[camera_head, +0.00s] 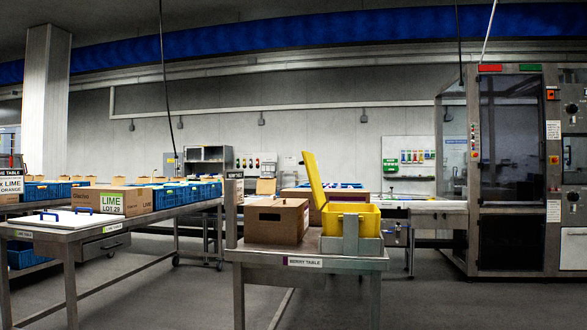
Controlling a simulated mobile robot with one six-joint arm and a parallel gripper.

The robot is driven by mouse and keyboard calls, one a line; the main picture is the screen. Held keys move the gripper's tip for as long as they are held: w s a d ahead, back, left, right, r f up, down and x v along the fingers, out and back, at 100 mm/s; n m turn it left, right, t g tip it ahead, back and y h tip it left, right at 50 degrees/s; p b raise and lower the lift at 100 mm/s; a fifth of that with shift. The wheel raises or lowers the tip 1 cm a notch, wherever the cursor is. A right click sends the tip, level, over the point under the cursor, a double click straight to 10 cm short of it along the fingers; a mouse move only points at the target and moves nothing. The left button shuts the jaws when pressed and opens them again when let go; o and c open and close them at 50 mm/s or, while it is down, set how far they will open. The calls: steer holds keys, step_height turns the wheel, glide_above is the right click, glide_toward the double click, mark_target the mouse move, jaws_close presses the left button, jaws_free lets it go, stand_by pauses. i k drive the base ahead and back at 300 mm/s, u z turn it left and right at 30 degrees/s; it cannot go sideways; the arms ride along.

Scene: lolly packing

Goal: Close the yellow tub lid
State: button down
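The yellow tub (352,216) sits at the right of the table labelled Berry Table, in a grey metal holder (352,245). Its yellow lid (314,180) stands up at the tub's left edge, tilted a little to the left, so the tub is open. What is inside the tub cannot be seen. My gripper is not in view.
A brown cardboard box (277,221) stands left of the tub on the Berry Table (305,262), close to the lid. A metal post (231,213) rises at the table's left. A long table (90,229) with a LIME box (110,203) is at left. A machine (511,170) stands at right.

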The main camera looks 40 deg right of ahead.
mark_target(310, 180)
steer(key=z, duration=0.05)
steer(key=i, duration=0.95)
steer(key=u, duration=0.05)
